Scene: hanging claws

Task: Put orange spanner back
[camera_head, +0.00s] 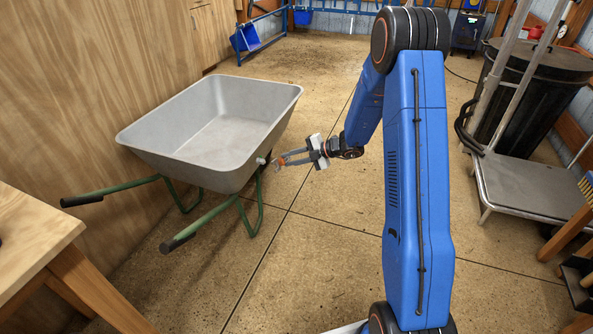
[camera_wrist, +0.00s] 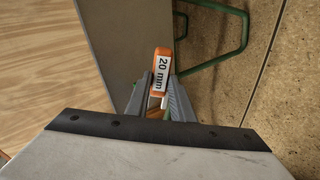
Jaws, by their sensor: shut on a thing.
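The orange spanner (camera_wrist: 163,53) shows in the wrist view with a white label reading "20 mm". My gripper (camera_wrist: 161,88) is shut on it, with one grey finger on each side. In the head view my gripper (camera_head: 297,154) reaches left toward the wheelbarrow, and a small orange end of the spanner (camera_head: 280,161) shows at its tip. The gripper is in front of or beside the wheelbarrow's near right corner; I cannot tell whether they touch. Much of the spanner is hidden by the fingers. The hanging place for the spanner is not clearly seen.
A grey wheelbarrow (camera_head: 215,115) with green legs and handles stands left of my arm. A wooden table (camera_head: 30,235) is at the lower left. A platform trolley (camera_head: 530,185) and a black bin (camera_head: 530,90) stand at the right. The middle floor is clear.

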